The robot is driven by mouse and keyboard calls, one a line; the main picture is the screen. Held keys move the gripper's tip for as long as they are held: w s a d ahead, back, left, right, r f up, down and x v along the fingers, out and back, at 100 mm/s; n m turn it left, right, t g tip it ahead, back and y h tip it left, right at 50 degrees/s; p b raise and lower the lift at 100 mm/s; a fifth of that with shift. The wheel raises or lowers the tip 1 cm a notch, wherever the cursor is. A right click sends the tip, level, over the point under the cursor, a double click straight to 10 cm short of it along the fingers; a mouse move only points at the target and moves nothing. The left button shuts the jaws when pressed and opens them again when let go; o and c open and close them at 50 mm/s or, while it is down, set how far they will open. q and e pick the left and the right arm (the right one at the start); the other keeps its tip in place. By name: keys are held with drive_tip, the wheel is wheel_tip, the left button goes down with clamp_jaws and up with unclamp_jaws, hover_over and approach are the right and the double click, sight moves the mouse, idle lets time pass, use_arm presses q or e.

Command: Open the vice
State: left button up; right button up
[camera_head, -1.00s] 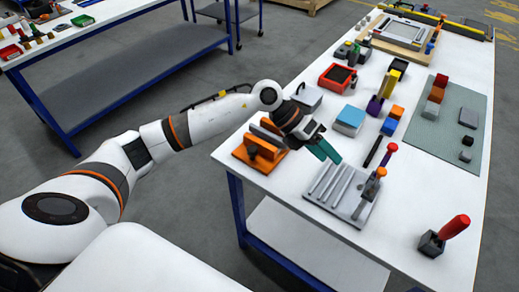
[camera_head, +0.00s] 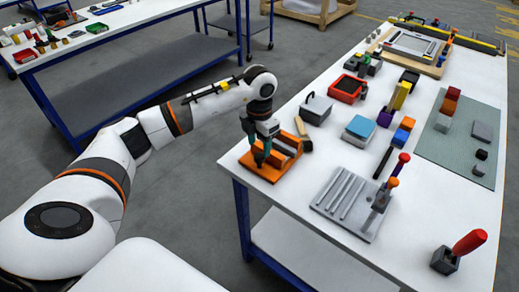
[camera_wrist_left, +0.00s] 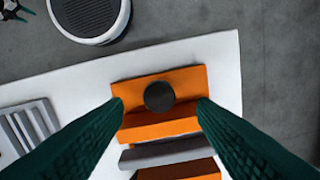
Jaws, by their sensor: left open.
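The orange vice (camera_head: 277,175) with grey jaw plates sits at the near left corner of the white table. In the left wrist view the vice (camera_wrist_left: 160,129) shows its orange end block, a round dark knob (camera_wrist_left: 159,96) and the grey jaw plate (camera_wrist_left: 165,153) below. My left gripper (camera_head: 261,161) points down over the vice's near end, partly hiding it. Its green fingers (camera_wrist_left: 158,104) are open, one on each side of the knob, with gaps between. Whether the fingertips touch the vice cannot be told. My right gripper is not in view.
A grey grooved plate (camera_head: 339,196) lies to the right of the vice, with a red-handled tool nearby. A grey box (camera_head: 315,110), a brush and a blue-topped box (camera_head: 359,129) stand behind. The table's left edge is close to the vice.

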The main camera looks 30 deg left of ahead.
sight(260, 155)
use_arm(q)
drive_tip(key=shift+f+p, duration=0.35)
drive_tip(key=shift+f, duration=1.75)
drive_tip(key=shift+c, duration=0.5)
drive_tip(key=c, duration=0.9)
